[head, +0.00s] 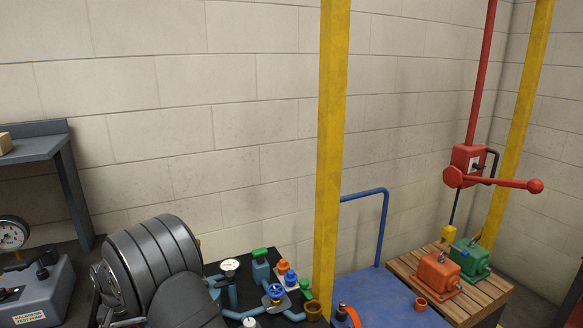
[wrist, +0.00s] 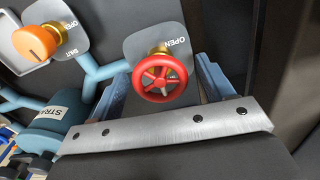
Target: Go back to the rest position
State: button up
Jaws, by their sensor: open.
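My gripper (wrist: 162,76) shows in the wrist view, its two blue-grey fingers spread apart. A red handwheel valve (wrist: 161,79) with a brass stem appears between the fingers, in front of a grey plate marked "OPEN" (wrist: 176,42). I cannot tell how far the wheel is from the fingers, and nothing is seen clamped. In the head view my dark arm (head: 150,262) fills the lower left, and the gripper itself is hidden there.
An orange knob (wrist: 36,43) and light-blue pipes (wrist: 92,75) are close by in the wrist view. The head view shows a valve panel with a blue handwheel (head: 274,291), a yellow post (head: 332,150), a blue cart (head: 385,292) and a pallet (head: 485,302) bearing orange and green motors.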

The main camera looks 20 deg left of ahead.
jog(key=n, duration=0.4)
jog(key=shift+n, duration=2.3)
dwell(0.7)
